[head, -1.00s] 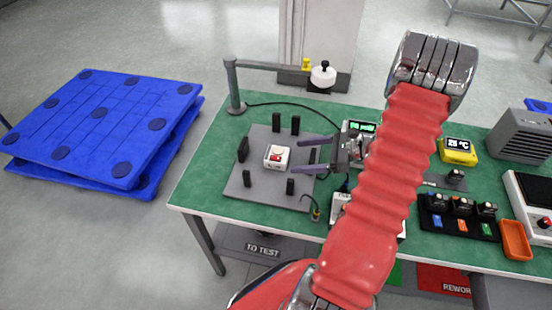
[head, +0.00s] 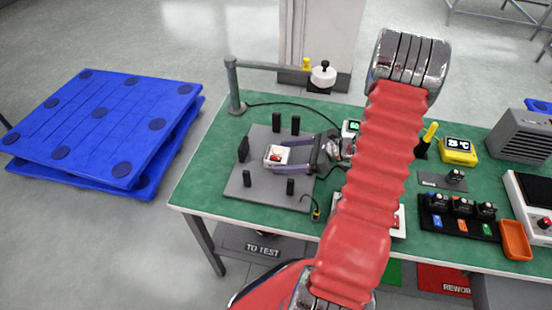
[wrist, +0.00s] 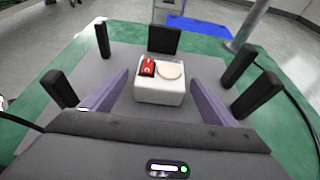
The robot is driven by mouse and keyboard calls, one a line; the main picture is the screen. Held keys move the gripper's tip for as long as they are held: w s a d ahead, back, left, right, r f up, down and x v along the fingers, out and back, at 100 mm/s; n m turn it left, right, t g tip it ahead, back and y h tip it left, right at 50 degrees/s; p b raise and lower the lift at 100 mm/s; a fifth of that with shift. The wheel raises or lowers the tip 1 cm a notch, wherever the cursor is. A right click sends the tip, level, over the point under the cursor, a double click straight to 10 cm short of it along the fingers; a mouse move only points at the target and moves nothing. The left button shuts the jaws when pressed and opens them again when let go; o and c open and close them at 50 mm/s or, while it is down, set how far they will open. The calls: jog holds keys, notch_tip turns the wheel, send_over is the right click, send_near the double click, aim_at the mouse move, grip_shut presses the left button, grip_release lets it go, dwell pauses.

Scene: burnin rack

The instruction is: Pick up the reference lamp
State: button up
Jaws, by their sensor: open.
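The reference lamp appears to be the small white block (head: 277,156) with a red part and a pale round disc on top. It sits on the grey plate (head: 258,193) on the green bench. In the wrist view the white block (wrist: 160,90) stands upright, centred ahead between my purple fingers. My gripper (head: 288,158) is open, with its fingers low over the plate, reaching to either side of the block. The wrist view shows my gripper (wrist: 158,92) with gaps between both fingers and the block.
Several black posts (head: 243,150) stand around the plate's edges. A yellow meter (head: 458,151), a black tray (head: 459,218) and an orange bin (head: 515,240) are at the right. A blue pallet (head: 100,125) lies left.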

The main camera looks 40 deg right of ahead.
dwell(0.5)
jog(key=c, duration=1.2)
